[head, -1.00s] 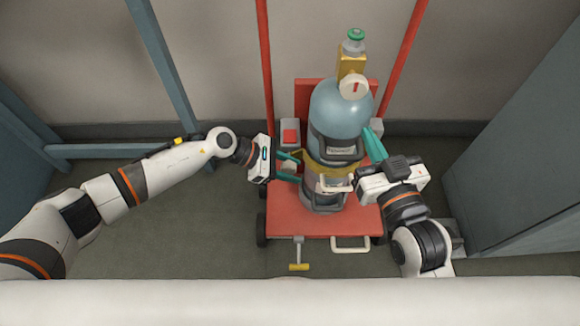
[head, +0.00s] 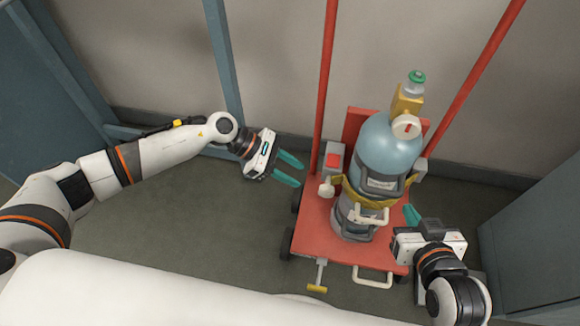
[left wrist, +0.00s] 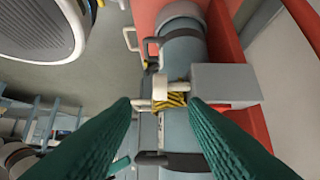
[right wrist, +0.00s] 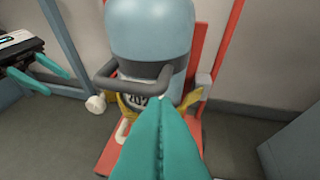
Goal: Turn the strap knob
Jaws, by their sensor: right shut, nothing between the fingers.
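The strap knob (head: 326,187) is a small white knob on the left side of the blue cylinder (head: 386,148), where the yellow strap (head: 370,199) wraps around it. It also shows in the left wrist view (left wrist: 159,87) and at the left of the cylinder in the right wrist view (right wrist: 96,104). My left gripper (head: 297,172) is open and empty, left of the knob and apart from it, its fingers pointing toward the cart. My right gripper (head: 409,214) is shut and empty at the cylinder's front right. Its fingertips cover part of the cylinder in the right wrist view.
The cylinder stands on a red cart (head: 316,236) with red poles. A white handle (head: 372,277) and a yellow-ended lever (head: 317,288) are at the cart's front. Floor left of the cart is free.

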